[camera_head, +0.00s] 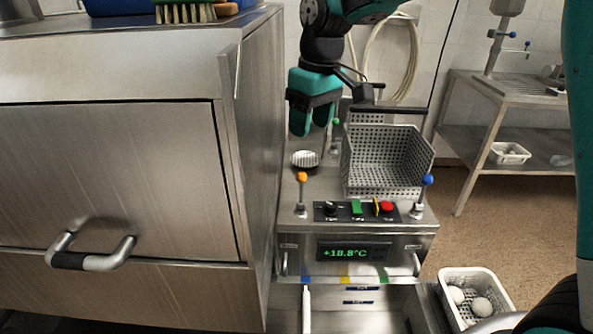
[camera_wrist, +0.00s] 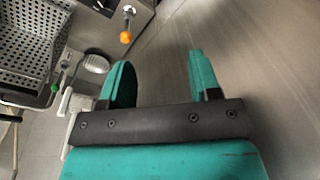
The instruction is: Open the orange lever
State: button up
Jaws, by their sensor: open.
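The orange lever (camera_head: 301,193) stands upright at the front left of the steel appliance, an orange knob on a short metal stem. In the wrist view the orange lever (camera_wrist: 126,30) is beyond my fingertips, near the top and a little left of the gap between them. My gripper (camera_head: 313,119) is above the back left of the appliance, higher than the lever and apart from it. In the wrist view my gripper (camera_wrist: 158,72) has its two teal fingers spread with nothing between them.
A perforated basket (camera_head: 385,160) stands right of the lever. A blue lever (camera_head: 427,181) is at the front right, a green-tipped one (camera_head: 336,122) at the back. A switch panel (camera_head: 357,210) lies between the front levers. A tall steel cabinet (camera_head: 245,150) stands close on the left.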

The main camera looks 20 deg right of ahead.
jog(key=m+h, duration=0.1)
send_over(301, 173)
notch_tip(301, 173, down, 3)
notch_tip(301, 173, down, 18)
jog(key=p, duration=0.3)
jog(key=shift+s, duration=0.1)
grip_shut()
